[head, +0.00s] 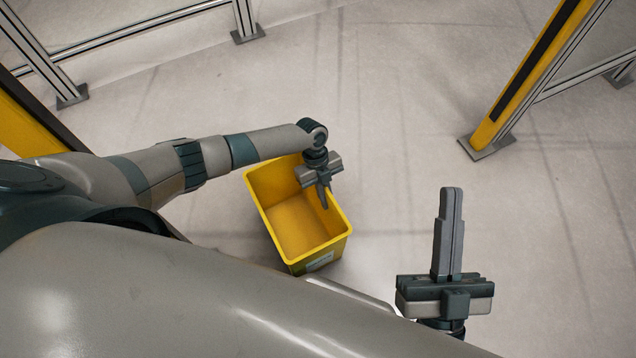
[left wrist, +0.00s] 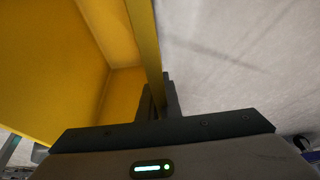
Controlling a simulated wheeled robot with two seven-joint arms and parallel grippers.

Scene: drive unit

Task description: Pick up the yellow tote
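The yellow tote (head: 297,222) is an open, empty box below my left arm in the head view, upright, with a pale label on its near side. My left gripper (head: 323,200) points down at the tote's right wall, with its fingertips at the rim. In the left wrist view the tote's wall (left wrist: 145,40) runs down between the two fingers (left wrist: 160,103), which are close against it on both sides. My right gripper (head: 451,192) is shut and empty, to the right of the tote and apart from it.
A yellow-and-black post (head: 527,75) with a metal foot stands at the upper right, joined to fence rails. A metal fence (head: 130,35) runs along the upper left. The pale floor (head: 400,130) between them is clear.

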